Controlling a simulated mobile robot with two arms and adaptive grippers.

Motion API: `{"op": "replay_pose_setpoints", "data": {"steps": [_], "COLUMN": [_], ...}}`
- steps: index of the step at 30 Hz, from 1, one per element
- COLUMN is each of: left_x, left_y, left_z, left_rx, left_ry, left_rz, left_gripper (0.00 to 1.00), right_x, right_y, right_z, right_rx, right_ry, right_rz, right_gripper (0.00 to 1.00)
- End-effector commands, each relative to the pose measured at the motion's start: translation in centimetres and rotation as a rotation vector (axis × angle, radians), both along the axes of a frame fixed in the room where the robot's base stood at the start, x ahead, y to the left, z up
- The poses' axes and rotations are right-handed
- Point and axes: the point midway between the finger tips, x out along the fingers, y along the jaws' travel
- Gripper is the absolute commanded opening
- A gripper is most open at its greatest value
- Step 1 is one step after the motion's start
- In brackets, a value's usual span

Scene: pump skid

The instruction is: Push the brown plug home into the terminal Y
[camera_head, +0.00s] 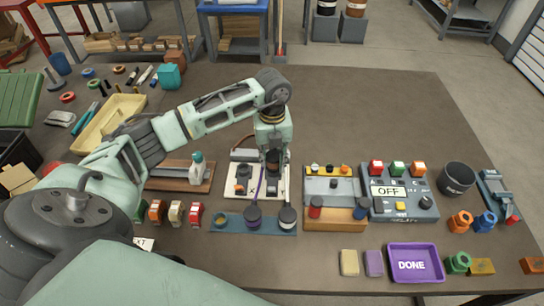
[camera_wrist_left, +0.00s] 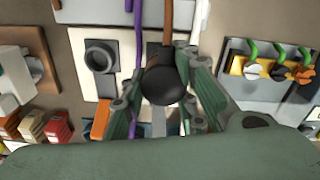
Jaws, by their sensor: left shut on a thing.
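My left gripper (camera_head: 273,168) points down over the white terminal board (camera_head: 233,192). In the left wrist view, its fingers (camera_wrist_left: 165,98) are shut on the brown plug (camera_wrist_left: 166,80), a dark rounded body with a brown cable (camera_wrist_left: 168,22). The plug is over the board, and its lower end and any terminal under it are hidden by the plug and fingers. A dark terminal (camera_wrist_left: 100,56) with a round opening shows to the left of the plug. I cannot read which terminal is Y, nor tell how deep the plug sits. My right gripper is out of view.
A purple cable (camera_wrist_left: 135,40) and a white cable (camera_wrist_left: 198,20) run close beside the fingers. A blue strip (camera_head: 228,223) with round dark pieces lies in front of the board. A switch panel marked OFF (camera_head: 410,207) stands to the right. The back right of the table is clear.

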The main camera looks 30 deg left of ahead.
Motion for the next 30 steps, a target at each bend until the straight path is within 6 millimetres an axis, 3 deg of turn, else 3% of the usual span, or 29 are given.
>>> {"op": "replay_pose_setpoints", "data": {"steps": [30], "left_x": [0.0], "left_y": [0.0], "left_z": [-2.0], "left_rx": [0.0], "left_ry": [0.0], "left_rz": [0.0], "left_gripper": [0.0], "right_x": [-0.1], "right_y": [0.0], "right_z": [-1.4], "right_rx": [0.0], "right_ry": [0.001], "right_rz": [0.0], "right_gripper": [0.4]}}
